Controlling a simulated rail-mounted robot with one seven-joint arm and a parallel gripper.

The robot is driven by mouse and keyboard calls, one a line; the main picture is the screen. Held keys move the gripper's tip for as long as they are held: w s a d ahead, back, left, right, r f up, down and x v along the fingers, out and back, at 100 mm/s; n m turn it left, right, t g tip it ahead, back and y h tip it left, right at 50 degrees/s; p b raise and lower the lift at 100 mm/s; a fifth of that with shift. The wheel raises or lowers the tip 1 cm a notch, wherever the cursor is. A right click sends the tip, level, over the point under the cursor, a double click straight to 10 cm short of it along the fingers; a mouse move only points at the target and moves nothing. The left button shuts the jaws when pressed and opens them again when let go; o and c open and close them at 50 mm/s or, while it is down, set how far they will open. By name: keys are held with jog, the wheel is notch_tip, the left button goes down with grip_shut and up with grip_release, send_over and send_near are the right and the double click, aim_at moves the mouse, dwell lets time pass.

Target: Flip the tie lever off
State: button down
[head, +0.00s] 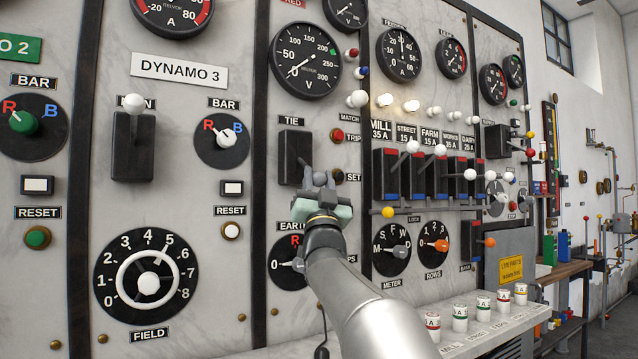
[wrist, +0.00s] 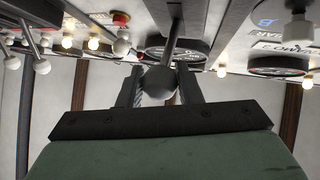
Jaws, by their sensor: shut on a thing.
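The tie switch is a black upright housing (head: 295,158) under the TIE label in the head view, on the pale panel between DYNAMO 3 and the feeder switches. My gripper (head: 320,178) is just below and to the right of this housing. Its jaws are shut on the tie lever's round knob (head: 320,179). In the wrist view the dark knob (wrist: 158,82) sits between the two fingers of my gripper (wrist: 160,88), with the lever's rod running up from it to the panel. The rod is mostly hidden in the head view.
The EARTH dial (head: 287,262) lies just below, partly behind my arm. Feeder levers with white knobs (head: 412,147) stick out farther right.

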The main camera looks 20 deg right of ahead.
jog(key=shift+w+f, duration=0.2)
jog(key=shift+f, duration=0.05)
jog(key=c, duration=1.1)
grip_release()
jog(key=shift+o, duration=0.3)
jog(key=shift+r, duration=0.1)
jog(key=b+v, duration=0.2)
jog(key=v, duration=1.5)
jog(key=shift+s, duration=0.35)
